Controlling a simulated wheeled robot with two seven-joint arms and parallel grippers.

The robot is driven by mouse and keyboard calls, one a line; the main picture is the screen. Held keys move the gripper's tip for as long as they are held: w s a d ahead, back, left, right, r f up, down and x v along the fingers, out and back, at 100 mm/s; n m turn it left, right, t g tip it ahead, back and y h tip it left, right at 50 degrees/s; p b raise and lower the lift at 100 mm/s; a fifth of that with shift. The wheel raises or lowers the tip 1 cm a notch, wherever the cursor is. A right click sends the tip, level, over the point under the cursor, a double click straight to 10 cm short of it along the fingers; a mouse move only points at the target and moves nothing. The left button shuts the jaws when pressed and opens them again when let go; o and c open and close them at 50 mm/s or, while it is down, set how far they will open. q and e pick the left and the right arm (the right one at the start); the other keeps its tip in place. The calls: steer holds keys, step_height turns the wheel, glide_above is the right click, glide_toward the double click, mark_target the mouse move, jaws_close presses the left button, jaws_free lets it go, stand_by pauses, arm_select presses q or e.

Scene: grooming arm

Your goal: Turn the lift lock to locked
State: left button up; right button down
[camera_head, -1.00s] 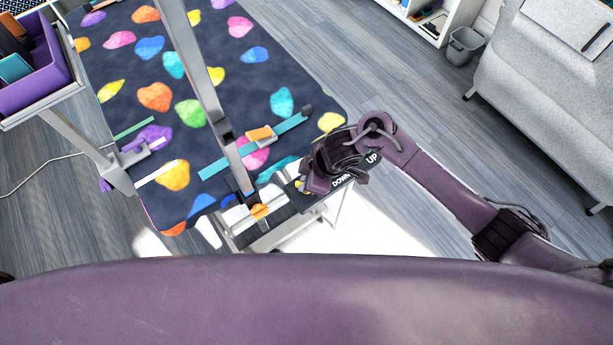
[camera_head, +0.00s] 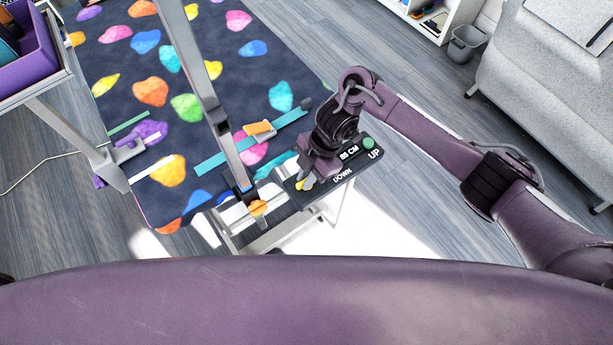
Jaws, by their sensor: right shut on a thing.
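My right gripper (camera_head: 308,178) points down at the left end of a dark control panel (camera_head: 327,187). It is shut on a small yellow piece (camera_head: 305,184) that shows at its fingertips, apparently the lift lock. The gripper hides most of this piece, so I cannot read its turn position. The panel carries the words DOWN and UP, an "85 CM" display (camera_head: 350,153) and a green button (camera_head: 368,143) at its right. My left gripper is not in view.
A grey post (camera_head: 193,70) rises left of the panel, with an orange knob (camera_head: 258,208) near its foot. A teal bar with an orange slider (camera_head: 257,128) lies behind. A purple bin (camera_head: 30,55) stands at the far left, a grey couch (camera_head: 555,90) at the right.

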steer(key=shift+n, duration=0.3)
steer(key=c, duration=1.4)
jaws_free()
steer(key=shift+c, duration=0.2)
steer(key=p+v, duration=0.1)
steer(key=v, duration=0.6)
steer(key=shift+r, duration=0.4)
steer(key=shift+w, duration=0.1)
